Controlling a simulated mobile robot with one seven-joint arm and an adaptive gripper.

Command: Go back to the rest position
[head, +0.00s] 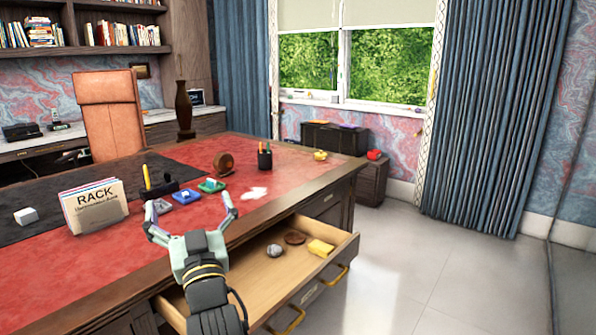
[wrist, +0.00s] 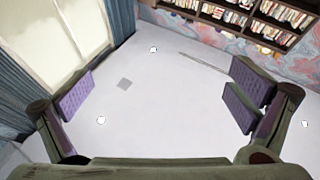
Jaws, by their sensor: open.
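My gripper (head: 190,217) is open, with its two fingers spread apart and nothing between them. In the head view it is in front of the red leather desk (head: 120,255), over the near edge beside the open drawer (head: 230,275). In the wrist view the open gripper (wrist: 165,105) shows purple pads with only the ceiling (wrist: 180,75), window and bookshelf behind them. The drawer holds a grey round thing (head: 274,251), a brown round thing (head: 294,238) and a yellow block (head: 320,247).
On the desk stand a RACK file holder (head: 95,207), a pen cup (head: 265,158), a brown round object (head: 224,164), a blue piece (head: 186,196), a green piece (head: 211,185) and a white thing (head: 26,216). An orange chair (head: 110,115) stands behind. The floor (head: 430,260) at right is clear.

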